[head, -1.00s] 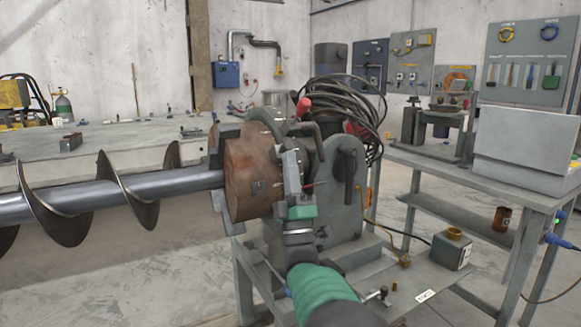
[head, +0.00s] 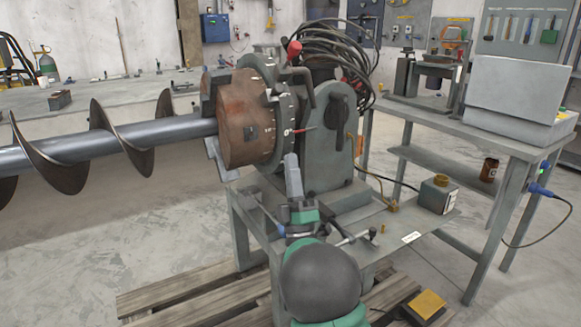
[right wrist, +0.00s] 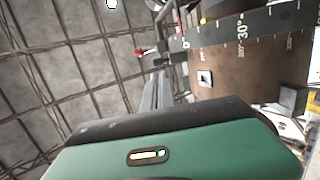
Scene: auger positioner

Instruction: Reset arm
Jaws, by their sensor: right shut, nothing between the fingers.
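The auger positioner (head: 333,150) stands on a metal bench in the middle of the head view. Its rusty chuck (head: 238,130) holds the auger (head: 70,150), which runs out to the left. A graduated ring sits behind the chuck, with a red pointer and a red-knobbed lever (head: 294,48). My right gripper (head: 292,162) is shut and empty in front of the positioner, just below the ring, pointing up. I cannot tell if it touches anything. In the right wrist view the graduated ring (right wrist: 240,28) and chuck (right wrist: 250,75) show close beyond the gripper. My left gripper is out of view.
A small can (head: 437,194) stands on the bench's right part. A side table (head: 410,115) with a grey box (head: 518,95) stands at the right. A yellow foot pedal (head: 426,305) lies on the floor beside a wooden pallet (head: 190,305).

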